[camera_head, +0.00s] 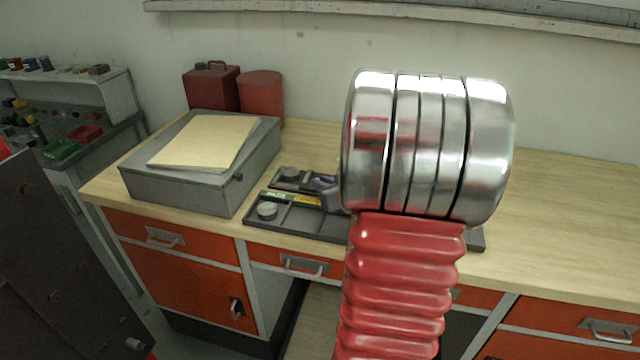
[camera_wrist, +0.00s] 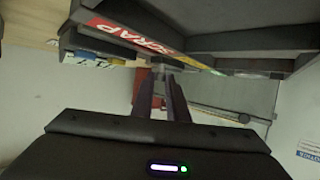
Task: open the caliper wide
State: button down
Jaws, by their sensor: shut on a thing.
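My gripper (camera_wrist: 161,82) shows in the wrist view as two dark fingers reaching up from the dark palm. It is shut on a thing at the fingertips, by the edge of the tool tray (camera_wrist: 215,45). The held thing is hardly visible; its place by the tray fits the caliper, but I cannot make out its jaws or how far open they are. In the head view the tool tray (camera_head: 290,218) lies on the workbench, and my arm hides its right part and my gripper's grip.
A grey box (camera_head: 180,185) with a tan folder (camera_head: 205,141) stands left of the tray. A red jerrycan (camera_head: 211,90) and a red canister (camera_head: 262,93) stand behind it. A round grey piece (camera_head: 267,210) lies in the tray. The bench top at right is clear.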

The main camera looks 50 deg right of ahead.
jog(key=c, duration=1.7)
grip_release()
jog(key=shift+c, duration=0.2)
jog(key=v, duration=1.3)
jog(key=shift+s+a, duration=0.15)
jog(key=shift+s, duration=0.25)
jog(key=shift+w+r, duration=0.1)
jog(key=shift+w, duration=0.05)
